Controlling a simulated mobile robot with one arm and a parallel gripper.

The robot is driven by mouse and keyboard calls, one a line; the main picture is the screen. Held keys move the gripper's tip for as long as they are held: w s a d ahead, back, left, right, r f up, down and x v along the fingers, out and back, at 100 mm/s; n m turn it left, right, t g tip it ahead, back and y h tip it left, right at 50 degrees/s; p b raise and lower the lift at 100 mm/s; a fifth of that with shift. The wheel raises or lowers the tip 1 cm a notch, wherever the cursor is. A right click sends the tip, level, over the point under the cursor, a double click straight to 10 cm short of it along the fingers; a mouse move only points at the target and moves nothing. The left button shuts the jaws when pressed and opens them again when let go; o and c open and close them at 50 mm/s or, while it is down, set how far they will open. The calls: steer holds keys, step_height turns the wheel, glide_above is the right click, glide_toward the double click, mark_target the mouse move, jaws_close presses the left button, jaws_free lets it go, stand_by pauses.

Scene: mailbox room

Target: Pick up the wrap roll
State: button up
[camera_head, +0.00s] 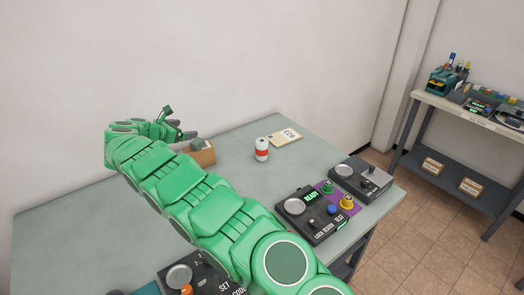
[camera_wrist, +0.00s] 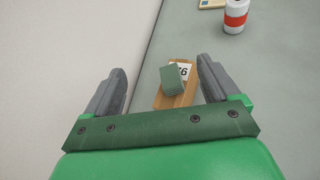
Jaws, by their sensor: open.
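No thing here is plainly a wrap roll. The only roll-like thing is a small upright white cylinder with a red band (camera_head: 262,149), which could be a can. It stands on the grey table (camera_head: 110,214), right of my gripper (camera_head: 181,134), and shows at the top right of the wrist view (camera_wrist: 236,14). My gripper is open and empty above the table's back left. Between and beyond its fingers in the wrist view lies a brown box (camera_wrist: 172,102) with a grey-green block (camera_wrist: 173,77) on it and a numbered white label. My gripper partly hides this box in the head view.
A numbered cream card (camera_head: 286,137) lies behind the cylinder. Dark control boxes with buttons (camera_head: 312,216) stand at the table's right and front, partly behind my arm. The wall borders the table's back. A shelf (camera_head: 445,103) stands apart at right.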

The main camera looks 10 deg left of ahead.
steer(key=w+d+f+m+y, duration=0.1)
steer(key=w+d+f+m, duration=0.15)
steer(key=w+d, duration=0.55)
step_height(320, 180, up, 2)
steer(key=m+y, duration=1.1)
steer(key=m, duration=1)
glide_above(265, 146)
steer(key=s+d, duration=0.3)
steer(key=s, duration=0.1)
steer(key=shift+n+g, duration=0.25)
steer(key=shift+g, duration=0.05)
steer(key=f, duration=1.1)
steer(key=shift+s+a+f, duration=0.1)
steer(key=shift+a+f, duration=0.25)
steer(key=shift+x, duration=3.9)
steer(key=shift+c, duration=0.5)
